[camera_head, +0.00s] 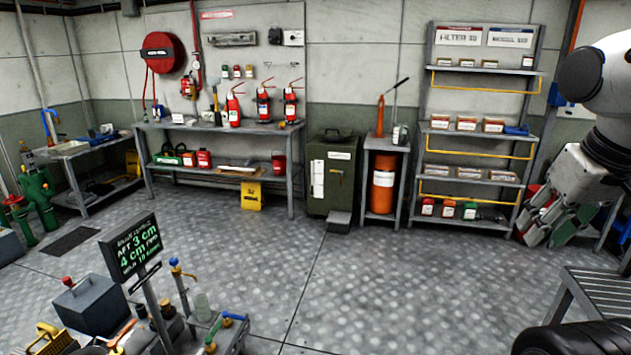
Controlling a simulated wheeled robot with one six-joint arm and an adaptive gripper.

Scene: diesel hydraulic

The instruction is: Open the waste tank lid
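A dark green tank-like bin (333,178) stands against the back wall, between the long bench and a small side stand. It has white labels on its front. Its lid (334,138), with a handle on top, looks shut. A grey pedal-like block (339,221) sits on the floor at its front. I cannot read the labels, so I cannot be sure this is the waste tank. My gripper (548,216) hangs at the right edge, in front of the shelf's lower right corner and far from the bin. Whether its fingers are open or shut is unclear.
A long bench (220,127) with fire extinguishers stands left of the bin. An orange cylinder (382,185) sits in the side stand to its right. A sign (131,247) and a grey box (91,304) stand at the front left. The middle floor (370,275) is clear.

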